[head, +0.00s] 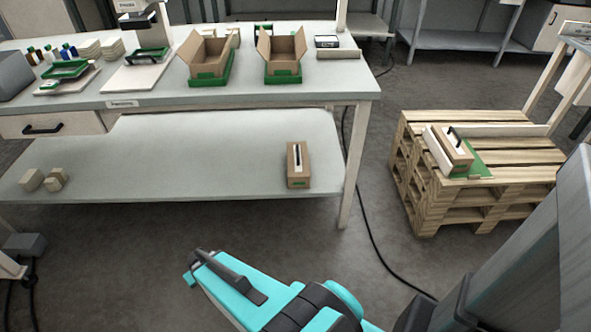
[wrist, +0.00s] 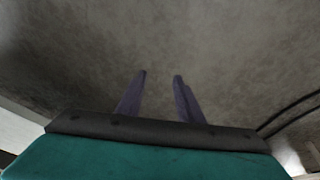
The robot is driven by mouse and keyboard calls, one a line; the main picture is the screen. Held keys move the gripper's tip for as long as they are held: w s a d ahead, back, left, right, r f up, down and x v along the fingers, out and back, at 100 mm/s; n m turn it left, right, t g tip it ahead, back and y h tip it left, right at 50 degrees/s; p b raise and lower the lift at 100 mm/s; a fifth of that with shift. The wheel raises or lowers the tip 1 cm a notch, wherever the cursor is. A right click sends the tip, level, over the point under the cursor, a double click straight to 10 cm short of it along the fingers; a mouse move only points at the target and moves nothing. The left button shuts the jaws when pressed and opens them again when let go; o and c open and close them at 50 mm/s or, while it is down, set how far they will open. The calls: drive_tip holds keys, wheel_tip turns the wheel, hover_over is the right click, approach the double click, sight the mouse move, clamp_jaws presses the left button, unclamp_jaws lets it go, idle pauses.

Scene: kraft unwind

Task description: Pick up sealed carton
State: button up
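A closed brown carton (head: 298,168) stands on the lower shelf of the workbench, near its right end. It has a white top strip with a black bar and a green band at its base. A similar closed carton (head: 455,152) sits on the pallet at the right, by a green sheet. I cannot tell which one the task means. My gripper (wrist: 160,76) is open and empty in the wrist view, its two dark fingers apart over bare floor. In the head view my turquoise arm is at the bottom, in front of the bench; its fingers are not clear there.
Two open cartons (head: 208,57) (head: 284,54) stand in green trays on the bench top (head: 200,97). Small blocks (head: 32,180) lie at the lower shelf's left. The pallet stack (head: 420,195) stands right of the bench. A black cable (head: 365,215) crosses the floor between them.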

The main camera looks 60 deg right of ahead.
sight(298, 174)
drive_tip(key=w+d+r+m+t+h+b, duration=0.1)
drive_tip(key=w+d+r+t+h+b, duration=0.15)
drive_tip(key=w+d+b, duration=0.4)
drive_tip(key=w+d+r+m+t+h+b, duration=0.1)
drive_tip(key=w+d+t, duration=0.2)
drive_tip(key=d, duration=0.7)
drive_tip(key=w+d+r+m+t+h+b, duration=0.1)
drive_tip(key=w+d+r+t+h+b, duration=0.2)
drive_tip(key=d, duration=0.5)
drive_tip(key=s+d+r+m+h+b, duration=0.1)
drive_tip(key=s+d+b, duration=0.4)
drive_tip(key=d, duration=0.6)
drive_tip(key=s+d+r+m+g+h+b, duration=0.1)
drive_tip(key=s+d+b, duration=0.4)
drive_tip(key=d, duration=0.5)
drive_tip(key=s+d+r+m+h+b, duration=0.2)
drive_tip(key=s+d+h+b, duration=0.3)
drive_tip(key=d, duration=0.6)
drive_tip(key=shift+s+d+r+m+b, duration=0.15)
drive_tip(key=shift+s+d+m+b, duration=0.15)
drive_tip(key=shift+s+m+b, duration=0.5)
drive_tip(key=shift+d, duration=0.1)
drive_tip(key=shift+b+x, duration=0.3)
drive_tip(key=shift+x, duration=0.95)
drive_tip(key=shift+b+x, duration=0.85)
drive_tip(key=shift+x, duration=2.05)
